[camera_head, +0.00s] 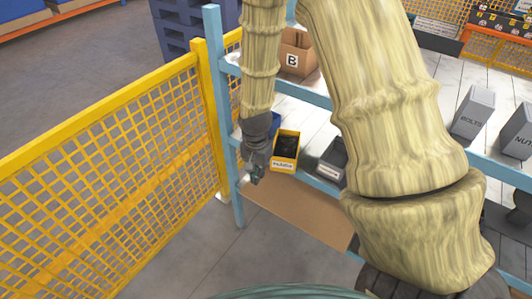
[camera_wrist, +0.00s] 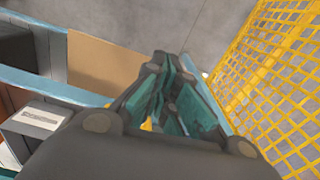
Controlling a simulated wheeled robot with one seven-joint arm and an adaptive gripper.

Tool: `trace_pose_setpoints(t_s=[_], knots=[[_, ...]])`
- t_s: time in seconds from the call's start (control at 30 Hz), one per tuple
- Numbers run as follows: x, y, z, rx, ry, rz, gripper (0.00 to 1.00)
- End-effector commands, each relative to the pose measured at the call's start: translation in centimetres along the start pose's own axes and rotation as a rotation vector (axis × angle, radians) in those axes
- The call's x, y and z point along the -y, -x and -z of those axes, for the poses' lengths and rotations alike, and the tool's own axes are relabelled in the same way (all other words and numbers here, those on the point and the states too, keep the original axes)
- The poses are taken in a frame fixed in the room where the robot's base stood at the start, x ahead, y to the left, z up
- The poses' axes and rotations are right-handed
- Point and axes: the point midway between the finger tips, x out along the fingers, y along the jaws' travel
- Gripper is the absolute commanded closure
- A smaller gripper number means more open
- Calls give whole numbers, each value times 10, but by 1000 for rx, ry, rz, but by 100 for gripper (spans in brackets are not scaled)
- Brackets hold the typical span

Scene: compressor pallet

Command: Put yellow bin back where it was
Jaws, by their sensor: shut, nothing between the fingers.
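The yellow bin (camera_head: 285,149) stands on the blue-framed shelf in the head view, with dark contents and a white label on its front. My gripper (camera_head: 256,177) hangs just left of the bin, at the shelf's front edge, pointing down. It is shut and empty. In the wrist view my gripper's fingers (camera_wrist: 163,75) are together. A small patch of yellow shows between the finger links there; I cannot tell what it belongs to.
A dark grey bin (camera_head: 332,160) stands right of the yellow bin, and a blue bin (camera_head: 275,124) shows partly behind my gripper. A cardboard box marked B (camera_head: 296,53) is farther back. A yellow mesh fence (camera_head: 110,150) stands close on the left.

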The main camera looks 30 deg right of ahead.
Motion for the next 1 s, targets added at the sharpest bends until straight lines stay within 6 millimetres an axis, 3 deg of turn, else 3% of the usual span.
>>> trace_pose_setpoints(t_s=[0.03, 0.13, 0.23, 0.37, 0.57, 1.0], knots=[[7, 28, 9, -3, -46, 5, 100], [13, 60, 19, -1, -126, 4, 100], [16, 81, 26, 0, -183, 2, 100], [17, 93, 30, 2, -219, -2, 100], [17, 85, 31, 3, -226, -4, 100], [17, 39, 31, 3, -224, -5, 100]])
